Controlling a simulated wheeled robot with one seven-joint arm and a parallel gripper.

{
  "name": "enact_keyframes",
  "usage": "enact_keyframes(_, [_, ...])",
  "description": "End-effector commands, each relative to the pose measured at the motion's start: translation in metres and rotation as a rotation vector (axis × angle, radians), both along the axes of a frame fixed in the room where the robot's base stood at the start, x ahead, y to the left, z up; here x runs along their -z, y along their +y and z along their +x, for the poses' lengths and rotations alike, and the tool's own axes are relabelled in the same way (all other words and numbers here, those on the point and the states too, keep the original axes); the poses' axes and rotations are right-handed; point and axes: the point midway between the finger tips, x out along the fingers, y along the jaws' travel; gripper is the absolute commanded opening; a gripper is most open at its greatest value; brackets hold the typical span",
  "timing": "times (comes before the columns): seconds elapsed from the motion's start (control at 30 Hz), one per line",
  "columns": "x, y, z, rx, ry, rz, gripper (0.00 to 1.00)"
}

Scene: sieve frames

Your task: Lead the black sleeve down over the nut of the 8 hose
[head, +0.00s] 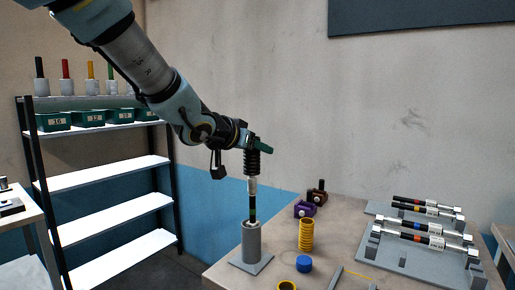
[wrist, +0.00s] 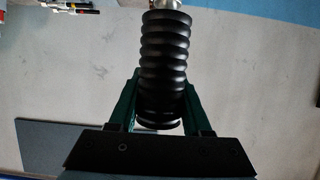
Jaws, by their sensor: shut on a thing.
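My gripper (head: 257,146) is shut on the black ribbed sleeve (head: 252,163), which is upright above the grey stand. In the wrist view, the green fingers of my gripper (wrist: 160,95) flank the sleeve (wrist: 165,60). A hose (head: 252,205) with a silver upper end and dark, coloured-banded body stands upright in the grey holder (head: 251,245). Its silver nut (head: 252,184) shows directly under the sleeve, roughly in line with it. Silver also shows at the sleeve's far end in the wrist view (wrist: 167,4). Whether the sleeve is around the nut's top or just above it, I cannot tell.
A yellow ribbed sleeve (head: 306,235), a blue cap (head: 304,264), and purple (head: 304,209) and brown (head: 317,196) blocks stand right of the holder. A grey rack (head: 400,255) with several hoses lies further right. A shelf (head: 105,205) with green bins stands behind at left.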

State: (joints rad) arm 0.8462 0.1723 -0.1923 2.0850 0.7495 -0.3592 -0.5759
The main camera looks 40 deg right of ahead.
Motion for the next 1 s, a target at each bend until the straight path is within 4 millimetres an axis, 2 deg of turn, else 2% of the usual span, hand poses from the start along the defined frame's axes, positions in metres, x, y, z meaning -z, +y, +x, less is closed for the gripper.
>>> enact_keyframes(0.47, [0.001, 0.000, 0.000, 0.000, 0.000, 0.000, 0.00])
enact_keyframes(1.0, [0.016, 0.000, 0.000, 0.000, 0.000, 0.000, 0.00])
